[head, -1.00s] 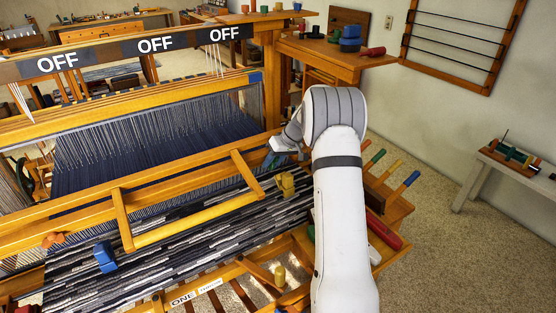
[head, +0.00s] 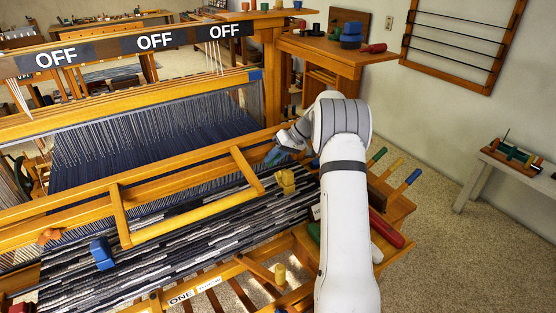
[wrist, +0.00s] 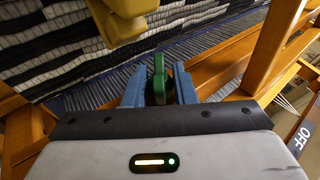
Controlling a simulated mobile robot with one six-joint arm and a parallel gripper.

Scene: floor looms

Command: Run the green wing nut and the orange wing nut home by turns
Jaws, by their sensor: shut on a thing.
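The green wing nut (wrist: 158,80) stands between the two blue fingers of my gripper (wrist: 159,88) in the wrist view. My gripper is shut on it, with one finger on each side. In the head view my gripper (head: 275,156) is at the right end of the loom's wooden front beam, and the green nut is hard to make out there. The orange wing nut (head: 49,236) sits at the left end of the same beam, far from my gripper.
A yellow block (head: 286,182) and a blue block (head: 102,253) stand on the striped cloth (head: 190,235). The yellow one (wrist: 118,20) is close to my fingers in the wrist view. A wooden handle frame (head: 190,215) rises between the two nuts. Coloured-handled tools (head: 393,168) stand at right.

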